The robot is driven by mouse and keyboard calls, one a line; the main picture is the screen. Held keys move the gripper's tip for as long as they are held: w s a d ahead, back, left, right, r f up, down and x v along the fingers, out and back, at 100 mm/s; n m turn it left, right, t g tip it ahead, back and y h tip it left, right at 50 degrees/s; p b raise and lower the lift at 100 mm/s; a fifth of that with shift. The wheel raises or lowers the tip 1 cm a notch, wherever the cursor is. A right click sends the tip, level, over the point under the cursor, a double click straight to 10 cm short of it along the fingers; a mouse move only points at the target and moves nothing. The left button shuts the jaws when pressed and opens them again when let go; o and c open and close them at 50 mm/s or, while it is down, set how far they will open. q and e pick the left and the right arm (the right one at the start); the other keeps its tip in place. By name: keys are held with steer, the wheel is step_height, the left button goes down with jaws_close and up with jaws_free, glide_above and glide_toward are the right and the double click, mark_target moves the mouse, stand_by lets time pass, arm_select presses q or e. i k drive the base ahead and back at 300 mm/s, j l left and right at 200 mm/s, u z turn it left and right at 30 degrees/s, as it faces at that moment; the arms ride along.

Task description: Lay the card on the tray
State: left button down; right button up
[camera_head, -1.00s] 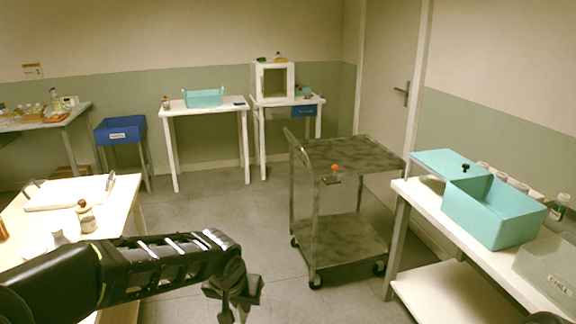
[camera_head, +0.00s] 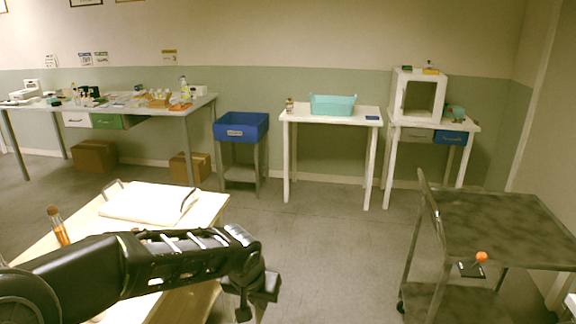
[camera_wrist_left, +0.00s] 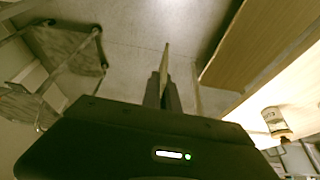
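My left gripper (camera_head: 250,292) hangs past the right edge of the near wooden table in the head view. In the left wrist view its two fingers (camera_wrist_left: 163,82) are together on a thin tan piece, which looks like the card (camera_wrist_left: 166,56) seen edge-on. The card's face cannot be seen. A white tray (camera_head: 150,203) with dark handles at its ends lies on the near wooden table, behind and left of the left gripper. My right gripper is not in view.
An orange-filled tube (camera_head: 58,226) stands on the near table, partly behind my arm. A metal cart (camera_head: 500,222) with an orange ball is at right. A white table (camera_head: 330,112) holds a teal bin (camera_head: 332,104). Open floor lies between the near table and cart.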

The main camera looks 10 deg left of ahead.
mark_target(151, 204)
steer(key=i+u, duration=0.15)
steer(key=i, duration=0.55)
steer(key=i+u, duration=0.15)
steer(key=i, duration=0.6)
steer(key=i+l+u, duration=0.2)
steer(key=i, duration=0.5)
steer(key=i+u, duration=0.45)
steer(key=i+l+u, duration=0.15)
steer(key=i+u, duration=0.3)
steer(key=i+l+u, duration=0.4)
steer(key=i+j, duration=0.1)
